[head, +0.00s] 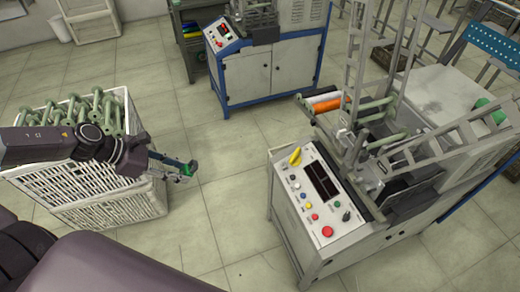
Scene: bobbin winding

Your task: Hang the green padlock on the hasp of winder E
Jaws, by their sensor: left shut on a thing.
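My left gripper (178,167) reaches in from the left and is shut on the green padlock (189,168). The padlock is small and held in the air over the floor, just right of the white crate. A winder (297,229) with a sloped control panel stands at right, well apart from the padlock. No letter is readable on it, so I cannot tell whether it is winder E. I cannot make out a hasp. My right gripper is not in view.
A white slatted crate (103,208) full of green bobbins (98,110) stands at left, under my left arm. Another winder (262,76) with a blue frame stands at the back. The tiled floor (225,190) between the crate and the near winder is clear.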

